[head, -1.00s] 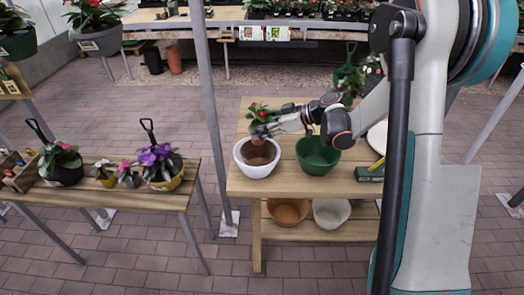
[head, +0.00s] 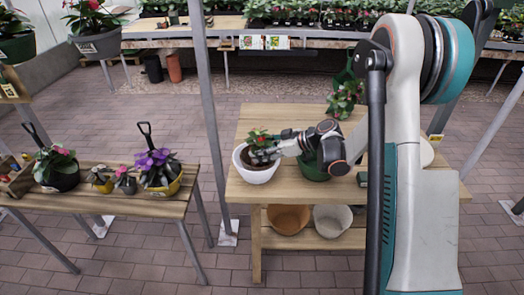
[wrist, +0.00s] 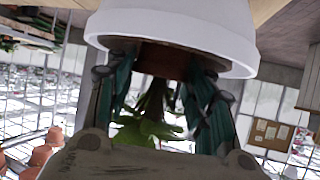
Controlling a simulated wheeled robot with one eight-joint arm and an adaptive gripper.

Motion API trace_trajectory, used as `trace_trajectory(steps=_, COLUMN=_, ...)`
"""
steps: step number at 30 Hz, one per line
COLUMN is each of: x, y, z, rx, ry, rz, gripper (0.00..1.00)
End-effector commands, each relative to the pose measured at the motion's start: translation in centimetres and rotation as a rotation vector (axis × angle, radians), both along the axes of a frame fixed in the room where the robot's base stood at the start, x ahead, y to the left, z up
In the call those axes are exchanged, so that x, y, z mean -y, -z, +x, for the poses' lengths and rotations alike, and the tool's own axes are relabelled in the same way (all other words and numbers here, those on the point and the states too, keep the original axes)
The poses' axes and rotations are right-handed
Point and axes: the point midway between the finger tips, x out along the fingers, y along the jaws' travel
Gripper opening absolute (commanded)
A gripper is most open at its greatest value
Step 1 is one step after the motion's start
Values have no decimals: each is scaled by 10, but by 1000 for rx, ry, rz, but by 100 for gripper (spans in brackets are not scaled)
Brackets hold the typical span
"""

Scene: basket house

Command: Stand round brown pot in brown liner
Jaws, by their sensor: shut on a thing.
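My gripper (head: 268,152) reaches down into the white bowl (head: 257,175) at the left front of the wooden table. In the wrist view, two teal-and-dark fingers (wrist: 163,68) are shut on a brown pot (wrist: 165,58) that holds a green plant (wrist: 148,130). The plant (head: 259,138) also shows above the bowl in the head view. The white bowl (wrist: 180,20) fills the top of the wrist view, with the brown liner (wrist: 122,43) just inside its rim. The pot is at the liner's mouth or within it; its base is hidden, so I cannot tell whether it touches.
A green bowl (head: 312,172) stands close right, partly behind my arm. A brown bowl (head: 288,217) and a pale bowl (head: 331,219) sit on the lower shelf. A post (head: 208,110) rises left of the table. Potted flowers stand on the left bench (head: 110,204).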

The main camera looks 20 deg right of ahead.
Motion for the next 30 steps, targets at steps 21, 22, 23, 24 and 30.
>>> trace_trajectory(steps=21, x=0, y=12, z=0, rx=0, ry=0, rz=0, gripper=69)
trace_trajectory(steps=22, x=0, y=12, z=0, rx=0, ry=0, rz=0, gripper=69)
trace_trajectory(steps=23, x=0, y=12, z=0, rx=0, ry=0, rz=0, gripper=69)
trace_trajectory(steps=24, x=0, y=12, z=0, rx=-1, ry=0, rz=-1, gripper=69)
trace_trajectory(steps=30, x=0, y=9, z=0, rx=-1, ry=0, rz=-1, gripper=69)
